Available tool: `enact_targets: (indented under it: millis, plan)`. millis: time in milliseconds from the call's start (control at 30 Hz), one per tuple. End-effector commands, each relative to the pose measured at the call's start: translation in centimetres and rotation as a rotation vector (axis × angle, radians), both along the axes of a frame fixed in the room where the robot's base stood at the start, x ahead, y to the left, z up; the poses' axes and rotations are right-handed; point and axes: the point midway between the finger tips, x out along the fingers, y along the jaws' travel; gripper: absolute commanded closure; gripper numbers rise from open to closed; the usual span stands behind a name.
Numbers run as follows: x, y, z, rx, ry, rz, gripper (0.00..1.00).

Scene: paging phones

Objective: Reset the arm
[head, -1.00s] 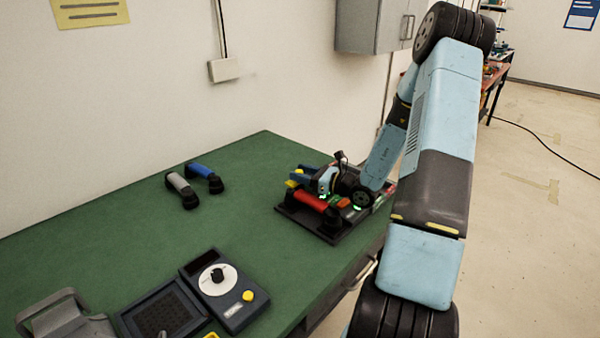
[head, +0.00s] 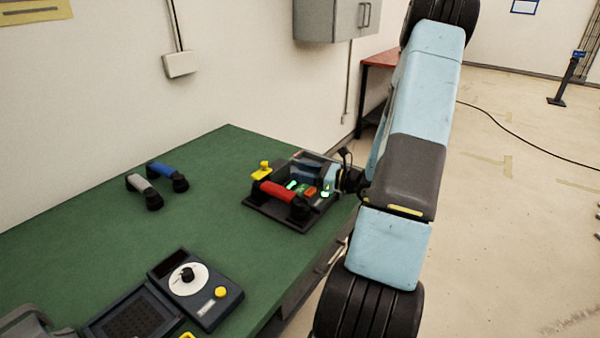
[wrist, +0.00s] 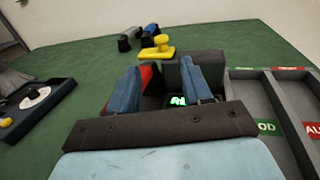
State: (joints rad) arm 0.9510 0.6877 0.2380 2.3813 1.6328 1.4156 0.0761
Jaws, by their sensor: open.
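My gripper (wrist: 163,88) shows in the wrist view with its two blue fingers spread apart and nothing between them. It is over the black tray (head: 262,212) on the green bench. Green lit marks show between the fingers.
A grey handset (head: 145,189) and a blue handset (head: 169,176) lie near the wall. A dial unit (head: 196,288) with a yellow button sits at the front. Labelled grey compartments (wrist: 262,100) are right of the gripper. The bench middle is clear.

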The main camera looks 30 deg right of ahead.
Motion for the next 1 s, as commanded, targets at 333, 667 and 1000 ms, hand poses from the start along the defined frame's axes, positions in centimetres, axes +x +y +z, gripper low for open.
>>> enact_targets:
  millis: [333, 667, 1000]
  plan:
    - [0.0, 0.1, 0.0, -0.001, 0.000, 0.002, 0.51]
    - [-1.3, 5.3, 3.7, -0.193, -0.045, 0.230, 0.51]
    - [-5.6, 12.4, 8.2, -0.541, -0.137, 0.594, 0.51]
